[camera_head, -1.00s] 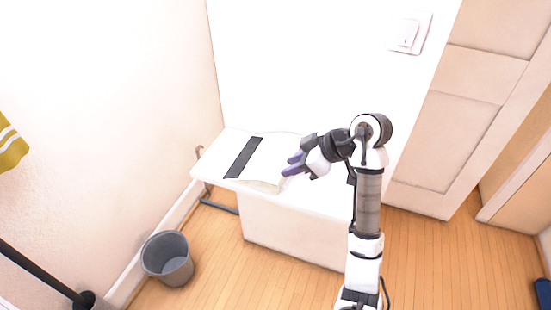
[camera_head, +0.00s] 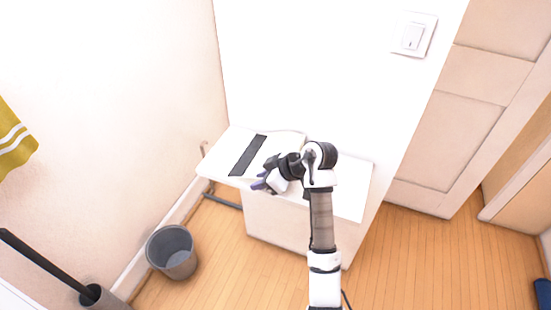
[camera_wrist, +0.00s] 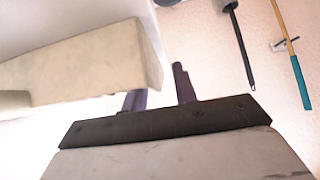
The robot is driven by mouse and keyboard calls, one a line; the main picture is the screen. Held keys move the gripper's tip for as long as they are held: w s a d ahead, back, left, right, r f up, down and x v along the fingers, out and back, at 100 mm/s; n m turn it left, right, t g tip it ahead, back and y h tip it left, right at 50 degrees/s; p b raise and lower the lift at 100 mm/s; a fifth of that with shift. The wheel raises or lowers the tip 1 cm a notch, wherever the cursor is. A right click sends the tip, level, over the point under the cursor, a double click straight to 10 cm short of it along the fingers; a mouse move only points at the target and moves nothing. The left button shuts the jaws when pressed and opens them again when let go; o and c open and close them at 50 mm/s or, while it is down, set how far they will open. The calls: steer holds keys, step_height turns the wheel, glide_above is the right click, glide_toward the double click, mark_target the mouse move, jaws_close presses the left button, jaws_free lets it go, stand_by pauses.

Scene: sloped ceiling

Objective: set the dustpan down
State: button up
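The dustpan (camera_head: 283,142), pale with a wide dark strip (camera_head: 247,156) along its left side, lies on the white top of a low cabinet (camera_head: 345,185). My gripper (camera_head: 264,178), with purple fingers, is at the dustpan's near right edge; the arm hides part of it. In the wrist view my gripper (camera_wrist: 160,90) shows two purple fingers standing apart with a gap between them. A cream, blocky part of the dustpan (camera_wrist: 85,65) fills the upper left and covers much of the left finger. I cannot tell whether they touch.
A grey bin (camera_head: 171,252) stands on the wood floor left of the cabinet. A black-handled tool (camera_head: 45,266) stands in a dark holder at the lower left. A yellow towel (camera_head: 13,140) hangs at the left wall.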

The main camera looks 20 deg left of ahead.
steer(key=shift+c, duration=0.2)
jaws_close()
steer(key=shift+r+p, duration=0.15)
steer(key=shift+p, duration=0.2)
